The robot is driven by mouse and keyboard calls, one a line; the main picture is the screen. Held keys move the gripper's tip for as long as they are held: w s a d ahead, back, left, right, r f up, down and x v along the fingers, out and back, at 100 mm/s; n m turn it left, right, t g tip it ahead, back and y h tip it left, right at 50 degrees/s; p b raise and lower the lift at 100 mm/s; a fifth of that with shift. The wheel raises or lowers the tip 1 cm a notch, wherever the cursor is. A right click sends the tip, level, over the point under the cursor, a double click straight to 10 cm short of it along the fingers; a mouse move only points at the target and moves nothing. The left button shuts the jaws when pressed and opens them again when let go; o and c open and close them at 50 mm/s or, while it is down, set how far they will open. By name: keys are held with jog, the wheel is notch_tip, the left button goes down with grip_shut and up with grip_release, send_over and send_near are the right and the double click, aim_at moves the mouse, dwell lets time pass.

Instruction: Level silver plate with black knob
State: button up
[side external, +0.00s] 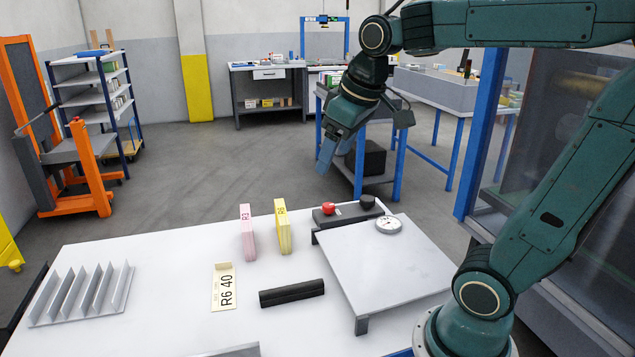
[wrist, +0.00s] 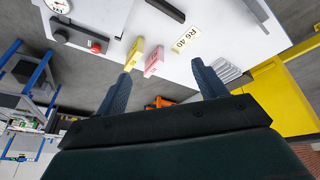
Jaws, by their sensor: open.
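The silver plate (side external: 395,270) stands on short legs at the right of the white table. A round white dial (side external: 389,226) sits on its far edge and also shows in the wrist view (wrist: 57,6). Behind the plate is a dark control box (side external: 345,214) with a black knob (side external: 367,202) at its right and a red knob (side external: 328,208) at its left. In the wrist view the black knob (wrist: 60,37) is at the upper left. My gripper (side external: 323,168) is open and empty, high above and apart from the box. Its fingers frame the wrist view (wrist: 161,68).
A pink block (side external: 247,235) and a yellow block (side external: 282,230) stand left of the control box. A black bar (side external: 291,293), an "R6 40" card (side external: 223,287) and a slotted metal rack (side external: 80,295) lie on the table (side external: 170,250).

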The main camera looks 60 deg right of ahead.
jog(key=w+d+g, duration=0.1)
jog(key=w+d, duration=0.7)
jog(key=d, duration=0.1)
jog(key=g+y, duration=0.1)
jog(key=g, duration=0.2)
send_over(368, 198)
notch_tip(368, 198, down, 20)
jog(key=shift+s+r+m, duration=0.15)
jog(key=shift+m, duration=0.15)
notch_tip(368, 198, down, 14)
jog(key=shift+r, duration=0.1)
jog(key=c, duration=1)
